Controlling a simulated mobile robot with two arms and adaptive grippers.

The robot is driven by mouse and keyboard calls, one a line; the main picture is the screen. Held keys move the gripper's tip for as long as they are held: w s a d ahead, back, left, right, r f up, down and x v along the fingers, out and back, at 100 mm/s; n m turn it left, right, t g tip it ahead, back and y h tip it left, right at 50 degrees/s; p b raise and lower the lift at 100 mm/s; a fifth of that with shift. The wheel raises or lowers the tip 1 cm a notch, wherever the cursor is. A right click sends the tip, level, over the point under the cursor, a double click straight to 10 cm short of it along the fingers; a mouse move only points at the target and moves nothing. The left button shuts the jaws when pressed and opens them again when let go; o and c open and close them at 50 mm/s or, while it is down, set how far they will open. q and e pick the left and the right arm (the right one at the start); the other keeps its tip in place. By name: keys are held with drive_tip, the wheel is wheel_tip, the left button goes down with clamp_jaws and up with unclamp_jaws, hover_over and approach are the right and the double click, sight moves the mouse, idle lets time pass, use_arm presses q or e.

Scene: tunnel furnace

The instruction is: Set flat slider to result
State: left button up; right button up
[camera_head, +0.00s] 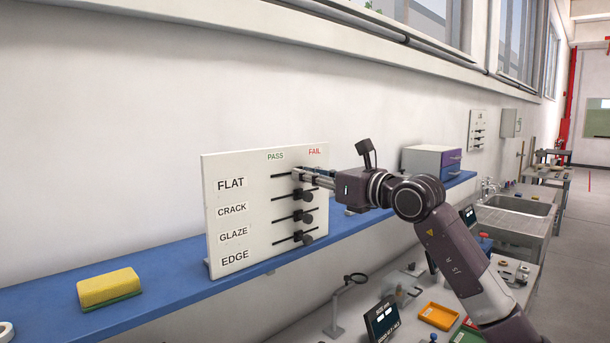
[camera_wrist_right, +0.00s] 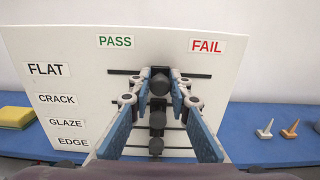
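A white panel (camera_head: 240,190) stands upright on the blue shelf, with rows labelled FLAT, CRACK, GLAZE and EDGE under PASS and FAIL headings. It fills the right wrist view (camera_wrist_right: 75,50). The flat slider's dark knob (camera_wrist_right: 160,82) stands near the middle of its slot, between PASS and FAIL. My right gripper (camera_head: 299,174) is at the top row; in the right wrist view its blue-padded fingers (camera_wrist_right: 160,86) are open, one each side of this knob. Whether they touch it is unclear. Lower knobs (camera_wrist_right: 157,118) show below, near mid-slot. My left gripper is out of view.
A yellow sponge (camera_head: 108,288) lies left of the panel on the blue shelf (camera_head: 170,298). A white and purple box (camera_head: 425,162) stands farther right. Below are an orange tray (camera_head: 438,315), a small display (camera_head: 383,320) and a sink (camera_head: 518,206). Small pointed pieces (camera_wrist_right: 290,130) stand right of the panel.

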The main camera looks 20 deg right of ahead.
drive_tip(key=shift+c, duration=1.4)
drive_tip(key=shift+d, duration=0.1)
drive_tip(key=shift+w+d+p, duration=0.2)
drive_tip(key=shift+w+d, duration=0.1)
drive_tip(key=shift+d, duration=0.6)
drive_tip(key=shift+w+d+p, duration=0.2)
drive_tip(key=shift+w+d, duration=0.15)
drive_tip(key=shift+d, duration=0.55)
drive_tip(key=shift+w+d+p, duration=0.2)
drive_tip(key=shift+w+d, duration=0.1)
drive_tip(key=shift+d, duration=0.6)
drive_tip(key=o, duration=1.8)
drive_tip(key=shift+c, duration=0.2)
